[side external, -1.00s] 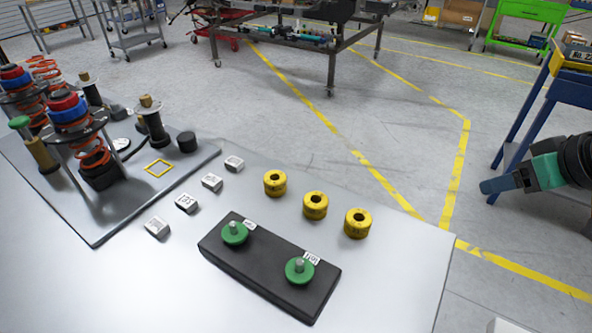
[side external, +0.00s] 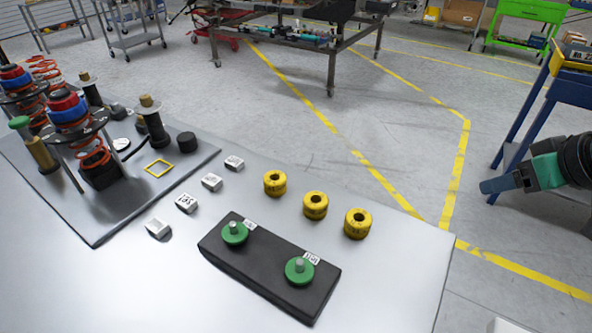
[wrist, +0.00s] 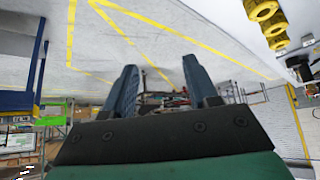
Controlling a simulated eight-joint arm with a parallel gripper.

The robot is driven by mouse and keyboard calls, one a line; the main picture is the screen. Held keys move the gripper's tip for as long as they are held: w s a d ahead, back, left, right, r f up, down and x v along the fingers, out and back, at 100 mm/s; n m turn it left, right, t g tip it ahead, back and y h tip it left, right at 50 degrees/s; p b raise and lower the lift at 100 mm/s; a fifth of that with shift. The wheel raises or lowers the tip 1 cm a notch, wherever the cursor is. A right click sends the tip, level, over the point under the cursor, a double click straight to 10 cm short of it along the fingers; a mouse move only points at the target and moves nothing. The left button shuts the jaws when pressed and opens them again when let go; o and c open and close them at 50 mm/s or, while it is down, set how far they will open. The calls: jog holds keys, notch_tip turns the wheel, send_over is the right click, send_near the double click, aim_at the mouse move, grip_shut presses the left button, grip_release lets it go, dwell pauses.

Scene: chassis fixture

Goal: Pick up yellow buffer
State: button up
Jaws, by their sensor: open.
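Three yellow buffers stand in a row on the table in the side external view: a left one (side external: 275,183), a middle one (side external: 315,205) and a right one (side external: 358,223). Each is a short ring with a dark hole in its top. Yellow buffers (wrist: 266,14) also show at the top right of the wrist view. My gripper (side external: 486,187) is at the right of the side external view, off the table's right edge and apart from the buffers. In the wrist view its two blue fingers (wrist: 162,80) stand apart with nothing between them.
A black block (side external: 268,265) with two green knobs lies in front of the buffers. Several small silver blocks (side external: 212,182) lie to their left. A grey plate (side external: 95,235) with spring assemblies is at the far left. A blue-legged stand (side external: 520,130) is behind my gripper.

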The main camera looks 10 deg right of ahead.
jog(key=o, duration=0.6)
jog(key=shift+c, duration=0.2)
jog(key=n+g+y, duration=0.4)
jog(key=n+g, duration=0.2)
jog(key=n, duration=0.9)
send_over(352, 222)
jog(key=d, duration=0.3)
notch_tip(352, 222, down, 6)
jog(key=shift+w+d+r, duration=0.1)
jog(key=shift+d, duration=0.05)
jog(key=shift+a+f, duration=0.3)
jog(key=shift+f, duration=0.25)
jog(key=shift+x, duration=2.4)
